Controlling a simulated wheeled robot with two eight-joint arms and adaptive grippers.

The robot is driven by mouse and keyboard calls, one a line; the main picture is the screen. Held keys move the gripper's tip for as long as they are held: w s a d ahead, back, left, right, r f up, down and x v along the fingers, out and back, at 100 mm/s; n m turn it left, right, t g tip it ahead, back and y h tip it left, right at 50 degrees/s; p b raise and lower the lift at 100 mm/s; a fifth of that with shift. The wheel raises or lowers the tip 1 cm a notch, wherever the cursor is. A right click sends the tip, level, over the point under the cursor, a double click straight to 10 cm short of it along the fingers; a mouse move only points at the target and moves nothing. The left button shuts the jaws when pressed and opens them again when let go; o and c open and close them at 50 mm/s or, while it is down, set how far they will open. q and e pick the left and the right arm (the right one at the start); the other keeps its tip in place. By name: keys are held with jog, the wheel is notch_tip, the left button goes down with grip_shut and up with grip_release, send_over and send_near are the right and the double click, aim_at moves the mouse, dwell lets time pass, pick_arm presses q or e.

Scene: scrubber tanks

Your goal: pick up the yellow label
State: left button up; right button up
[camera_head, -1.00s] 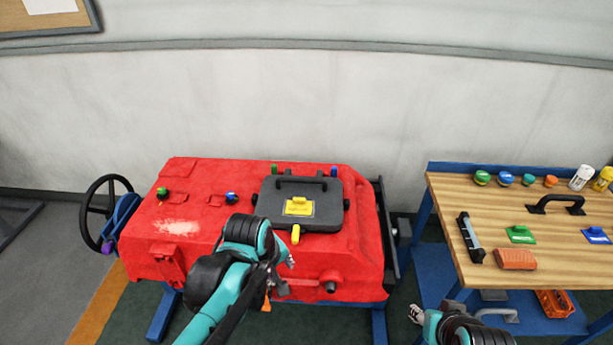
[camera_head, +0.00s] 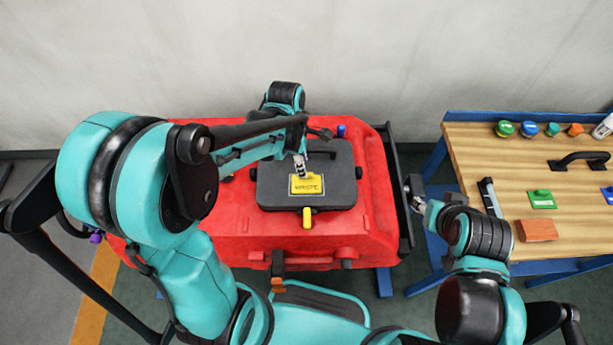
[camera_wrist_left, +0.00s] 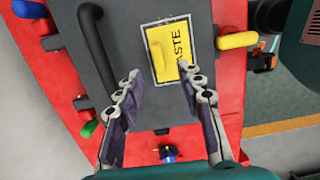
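The yellow label (camera_head: 306,185) lies on the dark grey lid (camera_head: 275,190) of the red tank; black lettering on it reads as "WASTE" in part. It also shows in the left wrist view (camera_wrist_left: 168,50), in a pale frame with a raised yellow part. My left gripper (camera_head: 300,165) is above the lid at the label's far edge. In the left wrist view the left gripper (camera_wrist_left: 160,80) has its two fingers spread, with nothing between them, and the label lies just beyond the tips. My right gripper (camera_head: 418,204) is right of the tank, small and partly seen.
The red tank (camera_head: 230,240) carries the lid, with a black bar handle (camera_wrist_left: 97,55) and a yellow knob (camera_wrist_left: 237,41) near the label. At right, a wooden workbench (camera_head: 480,150) holds a green label (camera_head: 541,199), a brick-coloured block (camera_head: 537,230) and several caps.

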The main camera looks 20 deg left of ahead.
aim_at(306, 182)
pick_arm(q)
jog(key=f, duration=0.1)
jog(key=f+b, duration=0.1)
jog(key=f, duration=0.1)
jog(key=d+f+b, duration=0.1)
jog(key=f, duration=0.1)
jog(key=shift+w+f, duration=0.15)
jog(key=shift+w, duration=0.1)
grip_shut()
